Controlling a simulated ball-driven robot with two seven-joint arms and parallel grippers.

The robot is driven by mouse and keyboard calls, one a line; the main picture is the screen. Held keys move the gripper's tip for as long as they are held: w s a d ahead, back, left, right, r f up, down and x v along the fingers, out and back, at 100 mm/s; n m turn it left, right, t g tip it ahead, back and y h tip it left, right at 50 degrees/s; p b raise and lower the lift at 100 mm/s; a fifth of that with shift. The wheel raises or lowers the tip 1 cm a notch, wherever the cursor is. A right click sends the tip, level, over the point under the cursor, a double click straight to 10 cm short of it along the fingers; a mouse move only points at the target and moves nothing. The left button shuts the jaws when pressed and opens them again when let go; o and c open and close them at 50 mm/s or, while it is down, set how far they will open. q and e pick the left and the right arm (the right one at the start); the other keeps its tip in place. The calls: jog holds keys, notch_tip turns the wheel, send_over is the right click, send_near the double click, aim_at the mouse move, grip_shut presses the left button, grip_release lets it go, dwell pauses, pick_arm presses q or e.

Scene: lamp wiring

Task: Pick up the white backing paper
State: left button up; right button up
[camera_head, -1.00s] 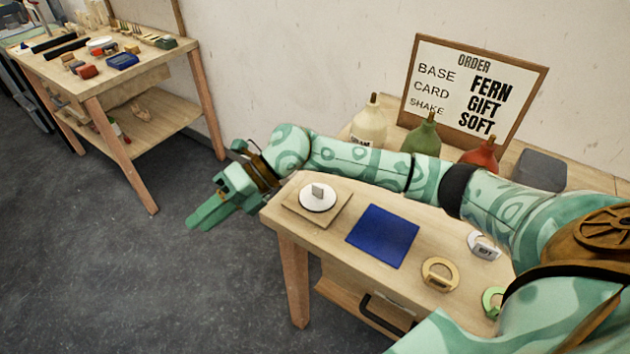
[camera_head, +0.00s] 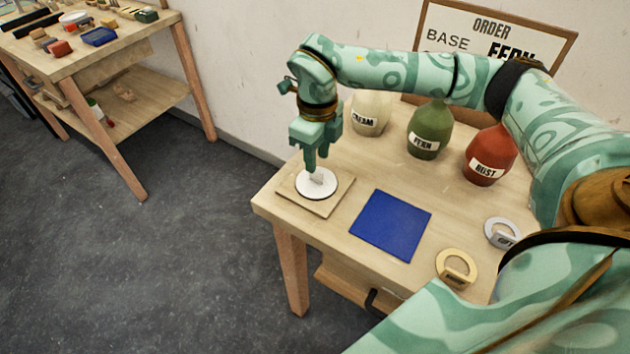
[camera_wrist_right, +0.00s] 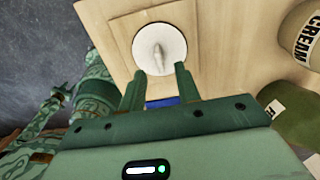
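The white backing paper appears as a round white disc (camera_head: 316,186) with a small upright tab in its middle. It lies on a square wooden board (camera_head: 323,208) near the table's left corner. My right gripper (camera_head: 312,168) points down just above the disc, with its fingers close to the tab. In the right wrist view the fingers (camera_wrist_right: 159,69) are apart with nothing between them, and the disc (camera_wrist_right: 174,38) lies just beyond their tips. I cannot tell whether a finger touches the tab. My left gripper is not seen in the head view.
A blue square mat (camera_head: 391,224) lies right of the board. Cream (camera_head: 368,115), green (camera_head: 430,132) and red (camera_head: 489,156) bottles stand behind, under my right arm. A tan ring (camera_head: 456,268) and a grey ring (camera_head: 502,233) lie at the right. An order sign (camera_head: 490,30) stands behind.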

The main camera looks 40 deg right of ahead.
aim_at(317, 173)
notch_tip(317, 173, down, 6)
jog(key=shift+r+b, duration=0.1)
jog(key=shift+b, duration=0.9)
jog(key=shift+r, duration=0.15)
grip_shut()
